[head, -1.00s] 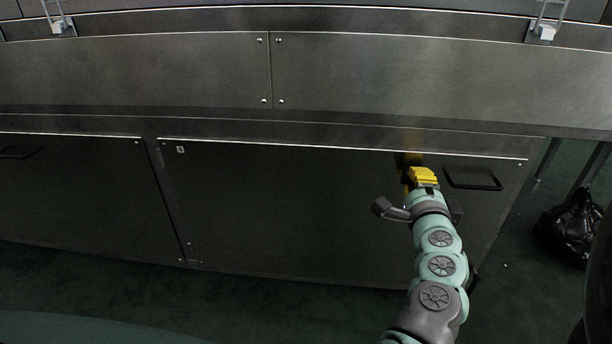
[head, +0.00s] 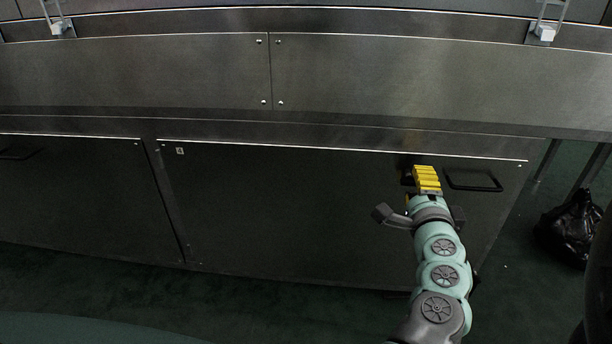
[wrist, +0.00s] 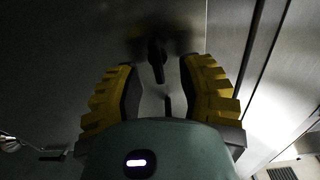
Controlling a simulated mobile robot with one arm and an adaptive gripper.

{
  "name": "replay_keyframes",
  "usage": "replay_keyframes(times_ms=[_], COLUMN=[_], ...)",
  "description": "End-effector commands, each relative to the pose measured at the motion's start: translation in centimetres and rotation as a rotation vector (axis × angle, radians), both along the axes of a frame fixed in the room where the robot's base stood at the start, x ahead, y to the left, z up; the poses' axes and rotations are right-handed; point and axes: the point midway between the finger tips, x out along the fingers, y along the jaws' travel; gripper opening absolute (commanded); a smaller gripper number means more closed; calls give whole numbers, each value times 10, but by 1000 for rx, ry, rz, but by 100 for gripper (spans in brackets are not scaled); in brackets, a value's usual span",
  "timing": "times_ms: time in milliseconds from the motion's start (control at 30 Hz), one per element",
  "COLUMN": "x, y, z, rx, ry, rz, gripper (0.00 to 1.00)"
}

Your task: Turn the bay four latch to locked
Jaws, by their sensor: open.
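The bay four door (head: 290,215) is a dark metal panel with a small "4" label (head: 180,151) at its upper left. The latch shows in the wrist view as a small dark lever (wrist: 157,60) on a dark, blurred base. In the head view it is mostly hidden behind my gripper (head: 425,172), near the door's upper right. My gripper has yellow ridged fingers and is open. In the wrist view the lever lies between and just beyond the fingertips, with a gap on each side. I see no contact.
A black pull handle (head: 473,180) is on the door just right of my gripper. Another closed door (head: 70,195) is at the left. A black bag (head: 572,228) lies on the floor at the right, near metal legs. The floor before the doors looks clear.

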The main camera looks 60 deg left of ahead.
Motion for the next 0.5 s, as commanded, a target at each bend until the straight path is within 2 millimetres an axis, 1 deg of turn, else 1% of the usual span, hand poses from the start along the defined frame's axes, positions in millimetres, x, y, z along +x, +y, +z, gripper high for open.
replay_keyframes(times_ms=[33, 200, 333, 500], x=[-7, -23, -32, -40], y=[-4, -22, -34, -42], z=[-2, -2, -1, -1], rx=[-3, -4, -2, -2], ry=[4, 5, 0, 2], rz=[4, 8, 5, 7], gripper=[38, 38, 38, 38])
